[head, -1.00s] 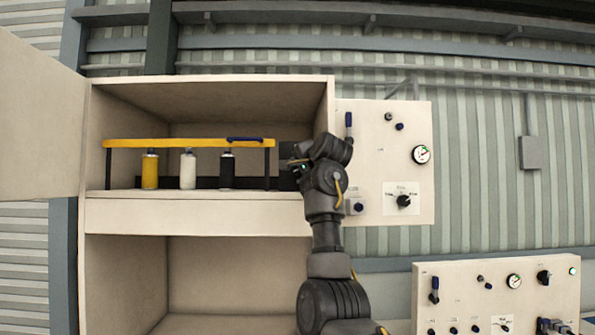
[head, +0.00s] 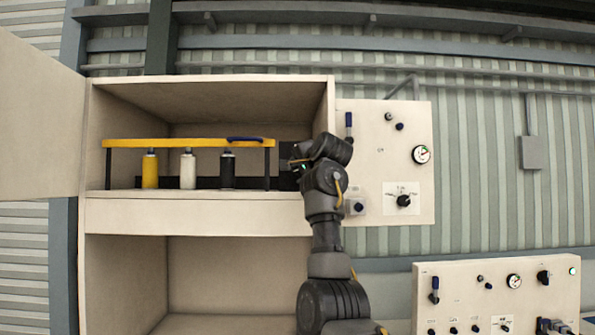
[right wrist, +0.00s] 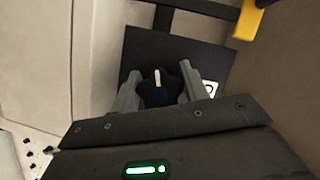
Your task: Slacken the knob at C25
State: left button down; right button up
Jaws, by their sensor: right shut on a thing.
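A dark star-shaped knob (right wrist: 158,88) with a white pointer line sits on a black plate (right wrist: 150,45) in the right wrist view. My right gripper (right wrist: 160,92) has one grey finger on each side of the knob and is shut on it. The pointer line stands nearly upright in that view. In the head view my right gripper (head: 294,165) reaches into the upper cabinet bay at its right wall, and the knob is hidden there. A white tag (right wrist: 210,89) beside the knob shows only in part, and I cannot read C25. My left gripper is not in view.
A yellow rail (head: 190,143) stands over yellow, white and black spray cans (head: 188,170) on the cabinet shelf. A cream panel (head: 385,150) with a gauge and knobs hangs right of the cabinet. Another panel (head: 455,275) is at lower right. The cabinet door (head: 40,120) is open.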

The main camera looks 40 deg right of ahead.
jog(key=o, duration=0.5)
jog(key=shift+s+r, duration=0.15)
jog(key=shift+r, duration=0.15)
jog(key=o, duration=0.5)
jog(key=shift+d+f, duration=0.15)
jog(key=shift+w+f, duration=0.1)
jog(key=shift+w, duration=0.1)
jog(key=shift+s+a+f+b, duration=0.1)
jog(key=shift+s+a+b, duration=0.15)
jog(key=shift+s+b, duration=0.35)
jog(key=b+v, duration=0.5)
jog(key=v, duration=0.4)
jog(key=shift+s, duration=0.25)
jog(key=shift+a, duration=0.1)
